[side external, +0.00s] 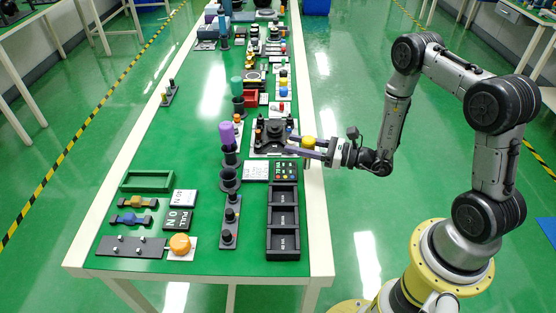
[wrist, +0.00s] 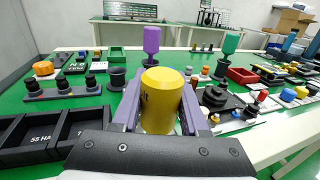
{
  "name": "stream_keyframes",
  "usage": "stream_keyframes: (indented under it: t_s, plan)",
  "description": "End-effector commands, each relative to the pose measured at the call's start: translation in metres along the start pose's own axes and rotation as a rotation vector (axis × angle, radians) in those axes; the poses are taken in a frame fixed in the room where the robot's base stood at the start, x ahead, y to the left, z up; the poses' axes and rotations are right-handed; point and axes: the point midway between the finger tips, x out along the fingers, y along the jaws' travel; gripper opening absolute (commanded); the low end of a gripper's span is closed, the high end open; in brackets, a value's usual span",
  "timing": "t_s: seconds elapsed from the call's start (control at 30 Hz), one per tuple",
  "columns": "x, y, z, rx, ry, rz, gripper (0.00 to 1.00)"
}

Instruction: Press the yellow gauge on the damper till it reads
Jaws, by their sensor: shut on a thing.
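The yellow gauge (wrist: 161,100) is a short cylinder with dark lettering partly visible on its side. It stands upright between the purple fingers of my gripper (wrist: 160,103), which is shut on it. In the side external view the gauge (side external: 309,142) shows at my gripper (side external: 290,146), above the right edge of the table. A black square unit with a stepped round top, probably the damper (side external: 271,132), sits on a pale plate just left of my fingertips. It also shows right of the gauge in the wrist view (wrist: 217,97). I cannot read any value.
A black compartment tray (side external: 283,222) lies nearer the camera along the right edge. A purple-topped post (side external: 226,134) stands left of the black unit. Several small coloured knobs (side external: 283,84) stand behind it. The left of the green table (side external: 165,130) is mostly clear.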

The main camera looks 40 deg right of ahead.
Motion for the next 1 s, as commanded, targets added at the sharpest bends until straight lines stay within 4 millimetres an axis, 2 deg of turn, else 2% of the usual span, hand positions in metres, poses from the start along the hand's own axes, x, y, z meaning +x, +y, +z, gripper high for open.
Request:
stream_keyframes:
  t_s: [0.07,0.17,0.27,0.4,0.53,0.7,0.8,0.9,1.0]
  plan:
    - [0.014,0.002,0.003,-0.004,-0.005,0.016,0.0]
    - [0.034,0.014,0.009,-0.005,-0.005,0.055,0.0]
    - [0.058,0.036,0.019,-0.005,-0.006,0.113,0.0]
    - [0.093,0.08,0.037,-0.005,-0.006,0.213,0.0]
    - [0.118,0.128,0.056,-0.005,-0.007,0.31,0.0]
    - [0.134,0.182,0.075,-0.003,-0.005,0.414,0.0]
    - [0.137,0.204,0.081,-0.003,-0.003,0.458,0.0]
    - [0.137,0.218,0.083,-0.001,-0.002,0.484,0.0]
    - [0.137,0.223,0.083,-0.001,-0.001,0.495,0.0]
